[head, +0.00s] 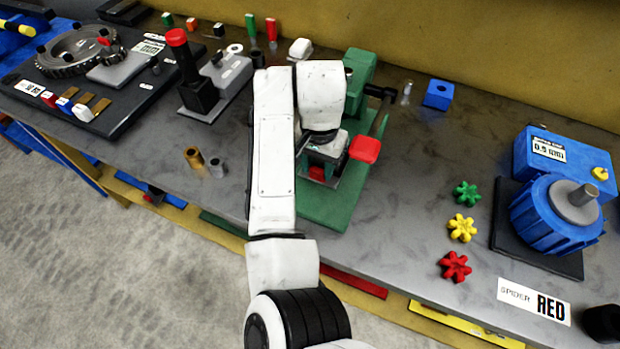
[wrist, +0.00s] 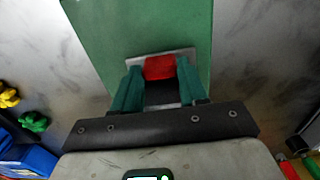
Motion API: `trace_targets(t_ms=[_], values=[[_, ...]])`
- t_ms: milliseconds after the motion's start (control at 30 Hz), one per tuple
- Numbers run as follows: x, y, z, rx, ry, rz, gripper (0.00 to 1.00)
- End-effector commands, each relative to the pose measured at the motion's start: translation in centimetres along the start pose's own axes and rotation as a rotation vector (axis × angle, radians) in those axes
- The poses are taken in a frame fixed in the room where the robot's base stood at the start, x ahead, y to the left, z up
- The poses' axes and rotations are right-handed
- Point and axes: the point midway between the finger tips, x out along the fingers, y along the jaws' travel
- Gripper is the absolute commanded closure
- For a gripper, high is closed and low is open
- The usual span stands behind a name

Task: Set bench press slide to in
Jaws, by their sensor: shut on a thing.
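The green bench press (head: 358,72) stands on a green base plate (head: 325,212) in the middle of the bench; the plate also shows in the wrist view (wrist: 105,35). A grey slide plate (wrist: 133,58) with a red grip (wrist: 160,67) lies on the base. The red grip shows partly under my wrist in the head view (head: 317,174). My gripper (wrist: 158,82) reaches down over the base, its teal fingers shut on the red grip from both sides. My arm hides part of the press and slide in the head view, so the slide's position along the base is unclear.
A red pad (head: 365,149) sticks up just right of my wrist. A black press (head: 195,85) stands to the left. Green, yellow and red spiders (head: 462,228) and a blue motor (head: 555,215) are to the right. Bare bench lies between the green base and the spiders.

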Motion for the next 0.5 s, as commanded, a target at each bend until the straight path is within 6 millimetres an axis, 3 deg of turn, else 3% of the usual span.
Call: trace_targets(t_ms=[200,500], values=[[0.0,-0.1,-2.7,-0.001,0.002,-0.003,1.0],[-0.1,-0.1,-3.1,-0.002,0.003,-0.003,1.0]])
